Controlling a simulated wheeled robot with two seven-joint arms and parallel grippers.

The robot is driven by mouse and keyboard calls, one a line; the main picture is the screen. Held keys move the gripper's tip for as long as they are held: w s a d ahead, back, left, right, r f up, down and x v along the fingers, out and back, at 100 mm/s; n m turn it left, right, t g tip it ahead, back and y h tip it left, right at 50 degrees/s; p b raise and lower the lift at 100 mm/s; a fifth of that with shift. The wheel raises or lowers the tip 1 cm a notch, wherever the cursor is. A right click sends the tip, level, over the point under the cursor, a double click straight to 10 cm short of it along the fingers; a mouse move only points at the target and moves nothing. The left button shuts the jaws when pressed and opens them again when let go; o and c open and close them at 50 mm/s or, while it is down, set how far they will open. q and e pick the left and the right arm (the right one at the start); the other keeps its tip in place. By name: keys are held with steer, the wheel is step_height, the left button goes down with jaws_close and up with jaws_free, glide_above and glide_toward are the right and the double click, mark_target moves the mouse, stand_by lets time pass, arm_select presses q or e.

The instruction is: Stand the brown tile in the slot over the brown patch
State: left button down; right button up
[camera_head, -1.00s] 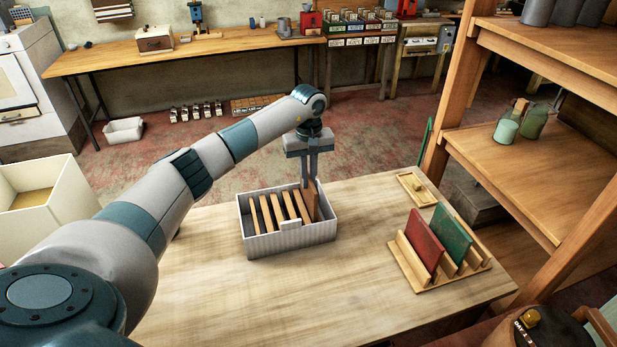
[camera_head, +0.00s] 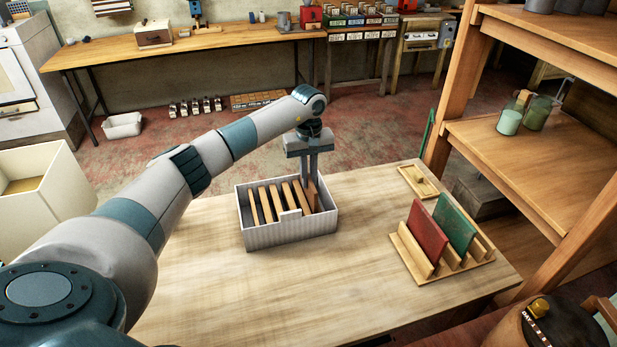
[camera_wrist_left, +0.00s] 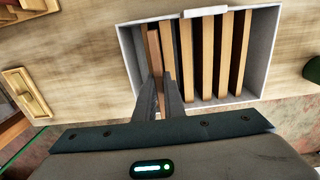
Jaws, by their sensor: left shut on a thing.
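My left gripper (camera_head: 309,181) reaches down into the right end of a white ribbed box (camera_head: 290,236). It is shut on the rightmost brown tile (camera_head: 314,197), which is still inside the box. The wrist view shows this tile (camera_wrist_left: 154,55) at the left end of the row, slightly tilted, with the fingers (camera_wrist_left: 159,95) at its edge. A wooden slotted rack (camera_head: 415,256) stands at the table's right, holding a red tile (camera_head: 428,234) and a green tile (camera_head: 456,226) upright. I cannot make out a brown patch on it. My right gripper is not in view.
Several more brown tiles (camera_head: 265,205) stand in the box. A small wooden tray with a knob (camera_head: 418,182) lies behind the rack. A wooden shelf unit (camera_head: 530,150) rises beyond the table's right edge. The table between box and rack is clear.

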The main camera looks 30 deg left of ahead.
arm_select(q)
steer(key=shift+r, duration=0.1)
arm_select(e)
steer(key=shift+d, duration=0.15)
arm_select(q)
steer(key=shift+f+b, duration=0.35)
steer(key=shift+b, duration=0.05)
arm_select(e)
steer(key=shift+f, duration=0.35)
arm_select(q)
steer(key=c, duration=1.8)
jaws_free()
steer(key=shift+o, duration=0.2)
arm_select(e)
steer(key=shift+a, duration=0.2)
